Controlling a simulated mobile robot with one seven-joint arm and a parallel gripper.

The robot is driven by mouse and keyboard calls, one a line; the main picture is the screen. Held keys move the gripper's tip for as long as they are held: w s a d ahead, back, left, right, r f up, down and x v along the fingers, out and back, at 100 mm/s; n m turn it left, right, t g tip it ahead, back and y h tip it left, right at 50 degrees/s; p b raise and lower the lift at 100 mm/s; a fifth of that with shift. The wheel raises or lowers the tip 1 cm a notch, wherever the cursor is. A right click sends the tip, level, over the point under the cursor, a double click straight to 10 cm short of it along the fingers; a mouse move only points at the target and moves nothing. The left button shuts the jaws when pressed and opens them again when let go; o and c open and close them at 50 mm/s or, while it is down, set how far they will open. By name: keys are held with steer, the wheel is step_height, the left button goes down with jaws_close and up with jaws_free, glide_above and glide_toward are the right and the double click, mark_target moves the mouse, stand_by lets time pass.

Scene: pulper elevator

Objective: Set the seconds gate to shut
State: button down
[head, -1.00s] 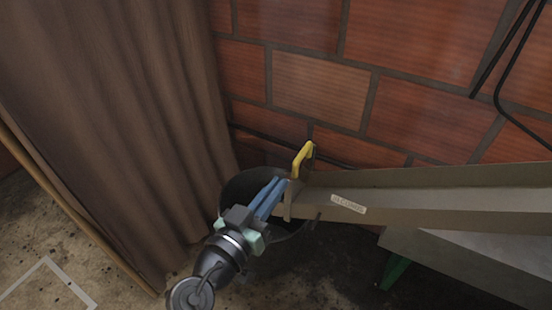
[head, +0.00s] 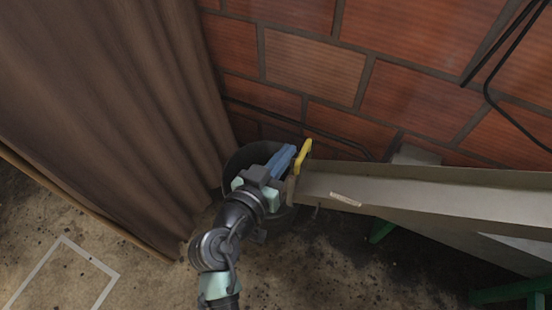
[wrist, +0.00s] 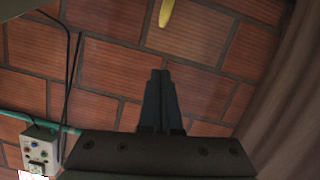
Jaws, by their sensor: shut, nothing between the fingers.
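The seconds gate is at the left end of a grey metal chute (head: 420,187), with a yellow handle (head: 304,156) standing up at the chute's mouth. A pale label (head: 346,198) is on the chute's side; its text is too small to read now. My gripper (head: 290,151) is shut and empty, its blue fingers just left of the handle. I cannot tell whether they touch it. In the wrist view, the shut fingers (wrist: 160,76) point up toward a yellow piece (wrist: 166,12) at the top edge, with a gap in the picture. The gate plate is mostly hidden.
A dark bin (head: 238,165) stands under the chute's mouth, partly behind my gripper. A brown curtain (head: 110,100) hangs at the left, and a brick wall (head: 310,70) is behind. A control box (wrist: 40,148) is on the wall in the wrist view.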

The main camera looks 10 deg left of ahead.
mark_target(297, 161)
steer(key=shift+w+d+f+b, duration=0.3)
steer(key=shift+w+d+f, duration=0.1)
steer(key=shift+w+f, duration=0.4)
steer(key=shift+w+d+f+b, duration=0.4)
steer(key=shift+w+f, duration=0.3)
steer(key=shift+f, duration=0.2)
steer(key=shift+w+d+f+b, duration=0.25)
steer(key=shift+w+d+f, duration=0.2)
steer(key=shift+w+f, duration=0.35)
steer(key=shift+s+f, duration=0.1)
steer(key=shift+f, duration=0.05)
step_height(297, 161, down, 4)
steer(key=b, duration=0.4)
step_height(297, 161, up, 5)
steer(key=p, duration=0.3)
steer(key=a+v, duration=0.1)
steer(key=v, duration=0.9)
steer(key=shift+f+p, duration=0.25)
steer(key=shift+p, duration=0.2)
